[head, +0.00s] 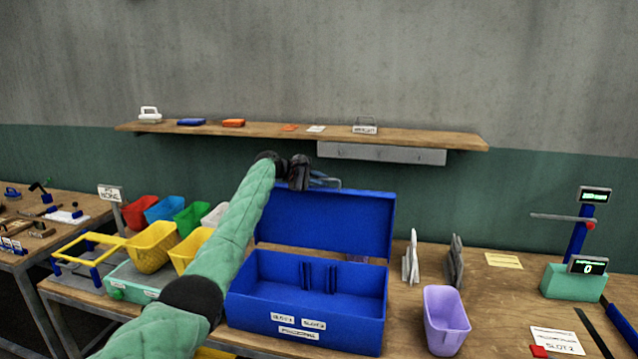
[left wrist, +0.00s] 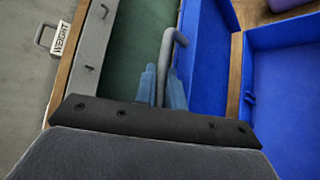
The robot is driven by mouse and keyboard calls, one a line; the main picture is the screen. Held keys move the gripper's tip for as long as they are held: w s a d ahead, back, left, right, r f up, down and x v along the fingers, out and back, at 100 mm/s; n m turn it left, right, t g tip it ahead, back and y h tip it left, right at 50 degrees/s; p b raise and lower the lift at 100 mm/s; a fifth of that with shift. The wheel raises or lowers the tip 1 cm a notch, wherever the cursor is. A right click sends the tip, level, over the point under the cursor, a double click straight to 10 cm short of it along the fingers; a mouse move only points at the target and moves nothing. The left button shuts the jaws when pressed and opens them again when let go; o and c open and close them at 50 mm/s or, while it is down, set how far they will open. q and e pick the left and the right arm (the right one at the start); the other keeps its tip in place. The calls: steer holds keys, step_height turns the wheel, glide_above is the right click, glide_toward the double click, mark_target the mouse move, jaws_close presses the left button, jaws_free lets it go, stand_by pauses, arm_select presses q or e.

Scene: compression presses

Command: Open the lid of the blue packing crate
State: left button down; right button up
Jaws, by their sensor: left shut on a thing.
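The blue packing crate (head: 305,340) stands on the workbench, with labels on its front. Its lid (head: 345,225) is raised, standing roughly upright behind the open box and leaning slightly back. The lid also shows in the left wrist view (left wrist: 205,60). My left gripper (head: 318,181) is at the lid's top edge, shut on the grey lid handle (left wrist: 173,58). In the left wrist view, the blue-grey fingertips are on either side of the bar. Inside the crate are blue dividers (head: 320,278). My right gripper is not in view.
A wooden shelf (head: 270,134) with small items runs along the wall above the lid. A purple bin (head: 446,318) and grey upright pieces (head: 411,258) stand right of the crate. Coloured bins, including a yellow one (head: 152,247), stand left.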

arm_select(q)
steer(key=shift+w+d, duration=0.2)
steer(key=shift+w, duration=0.4)
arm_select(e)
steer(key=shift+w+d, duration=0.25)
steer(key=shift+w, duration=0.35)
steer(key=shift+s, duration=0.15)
arm_select(q)
steer(key=c, duration=1.5)
jaws_free()
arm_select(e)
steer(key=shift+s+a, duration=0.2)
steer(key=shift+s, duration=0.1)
arm_select(q)
steer(key=shift+a+f, duration=0.1)
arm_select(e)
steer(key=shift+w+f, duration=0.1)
